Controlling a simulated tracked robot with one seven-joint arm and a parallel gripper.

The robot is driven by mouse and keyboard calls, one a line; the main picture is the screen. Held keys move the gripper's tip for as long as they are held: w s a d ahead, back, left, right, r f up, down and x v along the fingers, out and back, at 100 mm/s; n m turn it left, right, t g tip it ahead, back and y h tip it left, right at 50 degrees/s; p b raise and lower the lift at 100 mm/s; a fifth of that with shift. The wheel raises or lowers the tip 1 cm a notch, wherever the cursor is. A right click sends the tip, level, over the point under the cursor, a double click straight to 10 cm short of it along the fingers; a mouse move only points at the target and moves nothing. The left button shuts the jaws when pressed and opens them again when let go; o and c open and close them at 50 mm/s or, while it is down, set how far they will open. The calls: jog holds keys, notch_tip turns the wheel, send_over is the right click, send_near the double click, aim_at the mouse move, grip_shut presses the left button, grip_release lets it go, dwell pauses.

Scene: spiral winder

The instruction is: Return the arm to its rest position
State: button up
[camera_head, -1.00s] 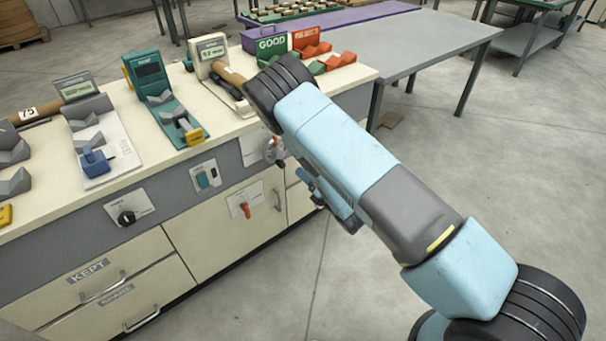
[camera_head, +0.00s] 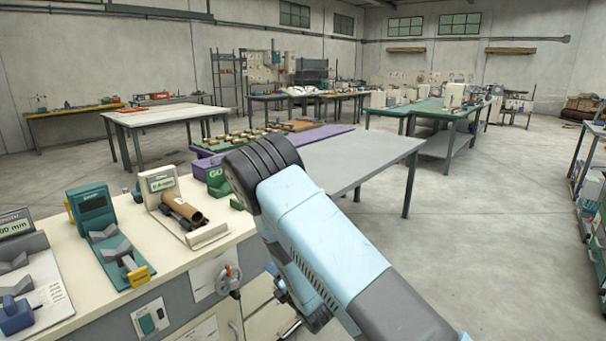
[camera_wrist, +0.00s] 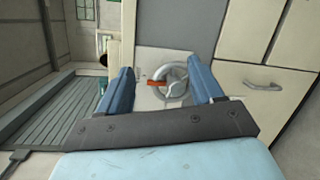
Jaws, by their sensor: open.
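My arm, light blue and grey, reaches up across the middle of the head view and bends down at a dark ribbed joint. My gripper shows in the wrist view (camera_wrist: 160,85), with two blue fingers wide apart and nothing between them. Beyond the fingers is the front of the cream bench, with a round grey handwheel and a red lever (camera_wrist: 172,82). In the head view my gripper is largely hidden behind my own arm, beside the bench front.
The cream bench (camera_head: 110,275) stands at left with a teal gauge (camera_head: 105,225) and a brown tube on a cradle (camera_head: 182,209). A grey table (camera_head: 365,160) stands behind my arm. More tables stand farther back. The floor at right (camera_head: 480,240) is open.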

jog(key=w+d+r+m+g+h, duration=0.1)
jog(key=w+d+r+m+h, duration=0.15)
jog(key=d+r+m, duration=0.55)
jog(key=w+d+r+m+h, duration=0.1)
jog(key=d+r+m+h, duration=0.4)
jog(key=r, duration=0.6)
jog(key=s+d+r+m+g, duration=0.2)
jog(key=s+d+r+m, duration=0.4)
jog(key=s+d+r, duration=0.4)
jog(key=s+d+r+m+g, duration=0.1)
jog(key=s+d+r+m, duration=0.2)
jog(key=s, duration=0.6)
jog(key=s+d+r+m+g+h, duration=0.1)
jog(key=s+d+r+m+g, duration=0.1)
jog(key=s, duration=0.7)
jog(key=s+d+r+m+g+h, duration=0.1)
jog(key=s+d+r+m, duration=0.3)
jog(key=s, duration=0.5)
jog(key=shift+d+r+m+g, duration=0.25)
jog(key=shift+m+g, duration=0.15)
jog(key=shift+m, duration=0.2)
